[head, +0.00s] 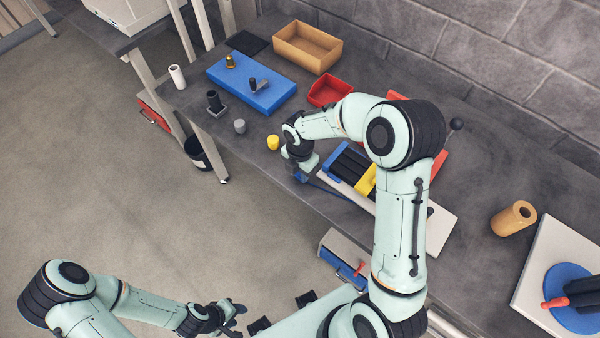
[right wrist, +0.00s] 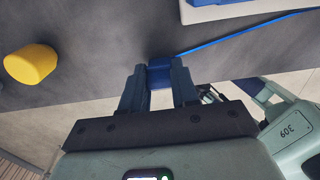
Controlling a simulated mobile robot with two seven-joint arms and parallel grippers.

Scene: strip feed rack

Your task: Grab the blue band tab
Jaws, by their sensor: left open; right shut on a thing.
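The blue band tab (right wrist: 160,72) is a small dark blue block between the two fingers of my right gripper (right wrist: 158,88) in the right wrist view. My right gripper is shut on it by the table's front edge. A thin blue band (right wrist: 240,37) runs from the tab toward the white-based rack. In the head view the rack's white base plate (head: 437,222) carries blue, black and yellow parts, partly hidden by my right arm. My right gripper also shows in the head view (head: 301,177). My left gripper (head: 236,309) is open and empty, low over the floor, away from the table.
A yellow cylinder (head: 273,142) stands left of my right gripper, with a grey cylinder (head: 239,126) beyond. A blue board (head: 268,88), red bin (head: 329,90) and tan tray (head: 307,46) lie farther back.

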